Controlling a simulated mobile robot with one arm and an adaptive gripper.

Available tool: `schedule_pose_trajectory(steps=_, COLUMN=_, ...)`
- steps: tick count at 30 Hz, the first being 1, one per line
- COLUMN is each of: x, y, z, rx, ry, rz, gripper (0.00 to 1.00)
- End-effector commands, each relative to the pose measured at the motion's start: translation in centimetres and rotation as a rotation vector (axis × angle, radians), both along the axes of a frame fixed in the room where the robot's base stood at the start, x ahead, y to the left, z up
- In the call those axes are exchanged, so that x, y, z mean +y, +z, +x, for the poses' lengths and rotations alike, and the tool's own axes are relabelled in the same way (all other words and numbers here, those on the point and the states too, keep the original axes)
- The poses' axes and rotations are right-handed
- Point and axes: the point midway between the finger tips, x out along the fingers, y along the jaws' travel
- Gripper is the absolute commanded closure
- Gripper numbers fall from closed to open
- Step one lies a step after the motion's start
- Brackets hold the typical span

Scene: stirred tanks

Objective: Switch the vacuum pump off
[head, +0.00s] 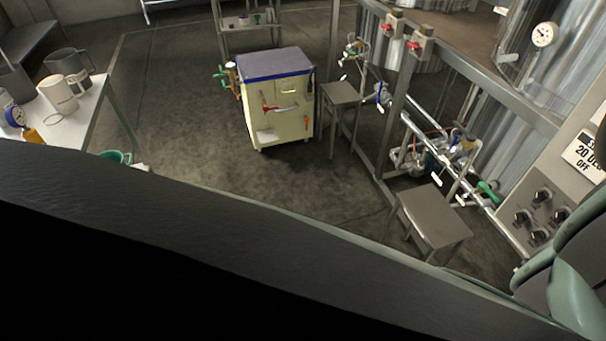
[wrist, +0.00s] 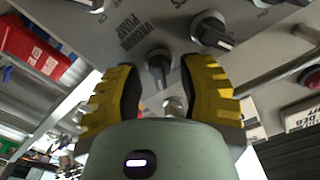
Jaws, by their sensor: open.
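In the wrist view a dark knob (wrist: 158,70) sits on a grey panel beside the printed words "VACUUM PUMP". My gripper (wrist: 163,62) is open, with one yellow ribbed finger on each side of this knob. Gaps show between the knob and both fingers, so the fingers do not seem to touch it. I cannot tell its switch position. In the head view the grey control panel (head: 518,185) with several dark knobs stands at the right edge. My arm hides part of it, and I cannot make out my fingertips there.
Another black knob (wrist: 212,32) is close to the right finger. A grey bar (wrist: 285,72) and a red button (wrist: 311,78) lie further right. In the head view a stool (head: 433,215) and pipework stand left of the panel. A cream cabinet (head: 280,112) stands on open floor.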

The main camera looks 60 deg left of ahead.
Motion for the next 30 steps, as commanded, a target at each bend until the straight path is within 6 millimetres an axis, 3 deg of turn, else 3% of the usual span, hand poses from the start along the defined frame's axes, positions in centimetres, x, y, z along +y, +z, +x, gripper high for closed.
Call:
schedule_pose_trajectory(steps=12, x=-0.23, y=0.08, z=0.73, rx=-0.001, ry=-0.001, rz=-0.001, gripper=0.61)
schedule_pose_trajectory(steps=13, x=-0.24, y=0.09, z=0.73, rx=-0.001, ry=-0.001, rz=-0.001, gripper=0.56)
schedule_pose_trajectory(steps=25, x=-0.25, y=0.09, z=0.71, rx=0.000, ry=-0.001, rz=-0.001, gripper=0.98)
schedule_pose_trajectory(steps=30, x=-0.25, y=0.09, z=0.71, rx=0.000, ry=-0.001, rz=-0.001, gripper=1.00)
